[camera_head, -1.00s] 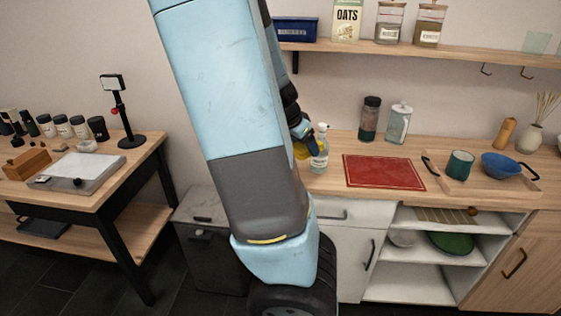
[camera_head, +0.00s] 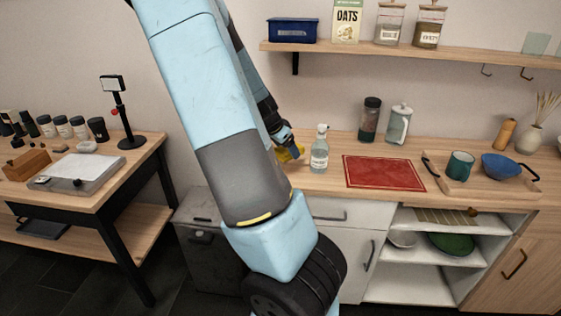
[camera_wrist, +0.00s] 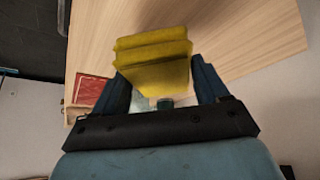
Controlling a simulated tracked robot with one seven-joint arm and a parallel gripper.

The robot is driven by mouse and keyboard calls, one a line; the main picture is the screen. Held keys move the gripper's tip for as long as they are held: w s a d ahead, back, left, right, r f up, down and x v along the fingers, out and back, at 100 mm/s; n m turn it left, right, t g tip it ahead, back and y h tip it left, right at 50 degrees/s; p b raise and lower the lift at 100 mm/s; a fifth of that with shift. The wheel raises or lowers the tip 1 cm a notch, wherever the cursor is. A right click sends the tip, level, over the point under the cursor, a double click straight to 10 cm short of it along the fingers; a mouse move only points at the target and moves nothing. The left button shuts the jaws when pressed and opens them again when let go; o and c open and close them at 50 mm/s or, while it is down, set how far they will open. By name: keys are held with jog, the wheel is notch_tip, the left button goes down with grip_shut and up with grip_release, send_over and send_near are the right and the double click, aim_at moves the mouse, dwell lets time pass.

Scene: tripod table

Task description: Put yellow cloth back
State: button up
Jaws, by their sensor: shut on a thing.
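The yellow cloth (camera_wrist: 153,58) is folded and sits between the two dark blue fingers of my gripper (camera_wrist: 158,85) in the wrist view. My gripper is shut on it. In the head view, my gripper (camera_head: 290,150) is over the left end of the wooden counter, left of the clear spray bottle, and the cloth (camera_head: 289,154) shows as a small yellow patch beside the fingers. Whether the cloth touches the counter, I cannot tell. My arm hides part of the counter's left end.
The spray bottle (camera_head: 319,155) stands upright close to the right of my gripper. A red mat (camera_head: 383,172), two jars and a tray (camera_head: 505,187) with a cup and blue bowl are further right. A shelf (camera_head: 420,52) hangs above. A side table (camera_head: 125,165) stands left.

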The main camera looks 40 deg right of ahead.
aim_at(286, 165)
jog(key=w+f, duration=0.1)
jog(key=f, duration=0.1)
jog(key=w+f, duration=0.1)
jog(key=shift+w+d+f, duration=0.15)
jog(key=shift+w+d, duration=0.1)
jog(key=shift+w, duration=0.1)
notch_tip(286, 165, down, 4)
jog(key=shift+w+r, duration=0.15)
jog(key=shift+r, duration=0.1)
jog(key=o, duration=1)
